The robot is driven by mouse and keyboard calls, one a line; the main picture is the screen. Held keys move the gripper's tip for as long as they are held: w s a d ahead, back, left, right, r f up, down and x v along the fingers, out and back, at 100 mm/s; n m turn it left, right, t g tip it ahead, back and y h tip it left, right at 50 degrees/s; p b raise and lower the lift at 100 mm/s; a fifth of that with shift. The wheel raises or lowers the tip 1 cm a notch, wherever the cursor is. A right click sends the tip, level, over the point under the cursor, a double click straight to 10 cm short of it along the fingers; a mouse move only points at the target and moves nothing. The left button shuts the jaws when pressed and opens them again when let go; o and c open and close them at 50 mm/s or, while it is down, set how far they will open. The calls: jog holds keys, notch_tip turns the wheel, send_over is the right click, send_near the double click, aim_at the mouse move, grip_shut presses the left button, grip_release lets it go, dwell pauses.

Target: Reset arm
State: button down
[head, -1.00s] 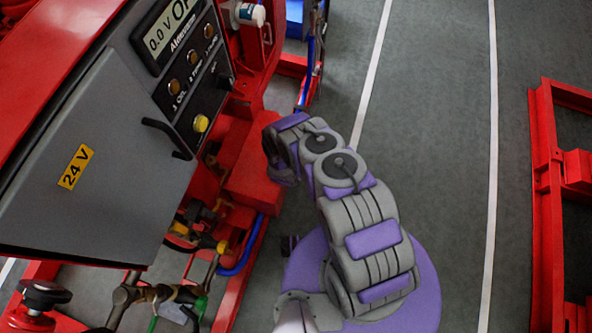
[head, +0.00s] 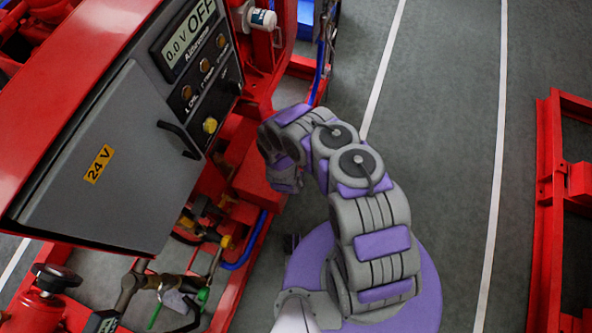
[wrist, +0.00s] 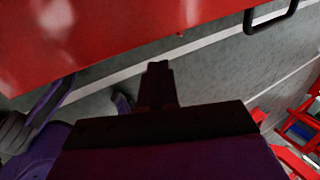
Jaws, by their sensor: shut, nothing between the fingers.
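My arm is grey and purple and folded over my purple base in the head view. Its far end bends down close beside the red pumpset frame (head: 262,182); the fingers cannot be made out there. In the wrist view my gripper (wrist: 157,72) is a dark narrow shape with its fingers together, holding nothing. A red surface (wrist: 100,35) lies across the top of that view, just beyond the fingertips; I cannot tell whether they touch it.
A grey cabinet door (head: 120,170) marked 24 V has a black handle (head: 180,139). Above it a display (head: 190,42) reads 0.0 V OFF. A red frame (head: 548,200) stands at the right. Grey floor with white lines is clear between.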

jog(key=shift+a, duration=0.2)
jog(key=w+d+r+n+g, duration=0.1)
jog(key=w+r+n, duration=0.1)
jog(key=w+r, duration=0.5)
jog(key=w+d+r+n, duration=0.1)
jog(key=w+r+n, duration=0.25)
jog(key=r, duration=0.65)
jog(key=s+d+r+n+g+y, duration=0.1)
jog(key=d+r+n, duration=0.1)
jog(key=r, duration=0.9)
jog(key=s+d+r+n+g+y, duration=0.1)
jog(key=d+r+n, duration=0.15)
jog(key=r, duration=0.85)
jog(key=s+d+r+n, duration=0.25)
jog(key=s+r, duration=0.35)
jog(key=r, duration=0.4)
jog(key=s+d+r+n+g, duration=0.1)
jog(key=s+r+n, duration=0.4)
jog(key=s, duration=0.9)
jog(key=s+d+r+n+g, duration=0.2)
jog(key=s+d+r+n, duration=0.2)
jog(key=s+r, duration=0.7)
jog(key=s, duration=0.3)
jog(key=shift+n, duration=0.35)
